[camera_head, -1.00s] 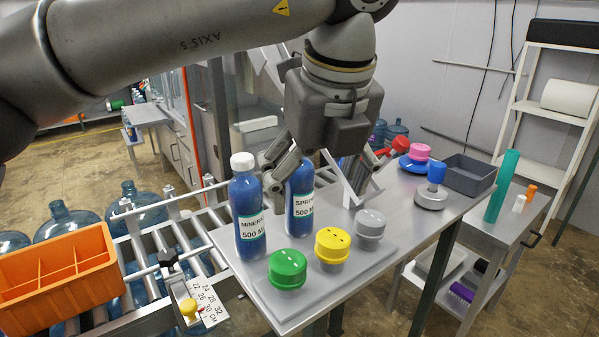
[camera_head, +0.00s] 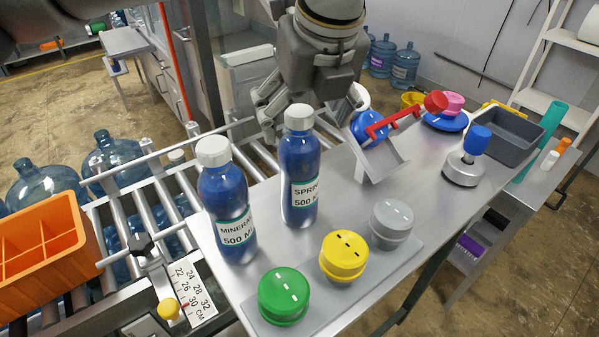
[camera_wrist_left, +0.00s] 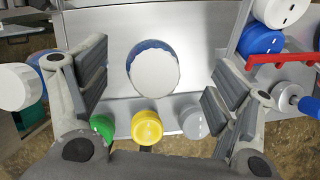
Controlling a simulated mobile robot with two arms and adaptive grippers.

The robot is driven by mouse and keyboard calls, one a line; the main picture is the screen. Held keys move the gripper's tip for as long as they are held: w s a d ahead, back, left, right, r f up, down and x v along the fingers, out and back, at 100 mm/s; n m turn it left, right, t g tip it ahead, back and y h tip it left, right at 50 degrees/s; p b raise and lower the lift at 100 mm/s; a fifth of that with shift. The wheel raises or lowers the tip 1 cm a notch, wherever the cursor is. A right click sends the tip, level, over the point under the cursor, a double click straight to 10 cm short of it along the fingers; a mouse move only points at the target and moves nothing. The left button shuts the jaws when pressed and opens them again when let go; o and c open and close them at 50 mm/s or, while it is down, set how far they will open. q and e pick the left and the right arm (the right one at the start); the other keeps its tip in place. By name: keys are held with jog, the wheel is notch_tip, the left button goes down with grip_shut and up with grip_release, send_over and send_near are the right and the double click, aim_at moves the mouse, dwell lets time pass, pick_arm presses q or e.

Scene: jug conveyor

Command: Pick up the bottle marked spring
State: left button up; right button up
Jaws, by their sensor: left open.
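The spring bottle (camera_head: 299,174), blue with a white cap and a label reading SPRING 500 ML, stands upright on the metal table. The mineral bottle (camera_head: 228,200), alike in shape, stands left of it. My left gripper (camera_head: 308,100) is open just behind and above the spring bottle's top, pointing down. In the left wrist view the spring bottle's white cap (camera_wrist_left: 153,72) shows from above between the spread fingers, with clear space on both sides. The mineral bottle's cap (camera_wrist_left: 14,86) lies outside the left finger. My right gripper is not in view.
Green (camera_head: 283,296), yellow (camera_head: 344,256) and grey (camera_head: 391,221) lids sit in front of the bottles. A stand with a red handle (camera_head: 407,115) is to the right, then a blue-knobbed weight (camera_head: 463,168) and a grey bin (camera_head: 500,138). A roller conveyor (camera_head: 140,215) runs left.

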aim_at(299, 172)
pick_arm(q)
jog(key=p+x, duration=0.2)
jog(key=shift+w+a+f, duration=0.1)
jog(key=shift+a+f, duration=0.2)
jog(key=shift+p+x, duration=0.35)
jog(key=shift+x, duration=0.65)
jog(key=shift+a+f, duration=0.1)
jog(key=shift+f, duration=0.15)
jog(key=shift+w+f, duration=0.1)
jog(key=shift+c, duration=0.7)
jog(key=c, duration=0.5)
grip_shut()
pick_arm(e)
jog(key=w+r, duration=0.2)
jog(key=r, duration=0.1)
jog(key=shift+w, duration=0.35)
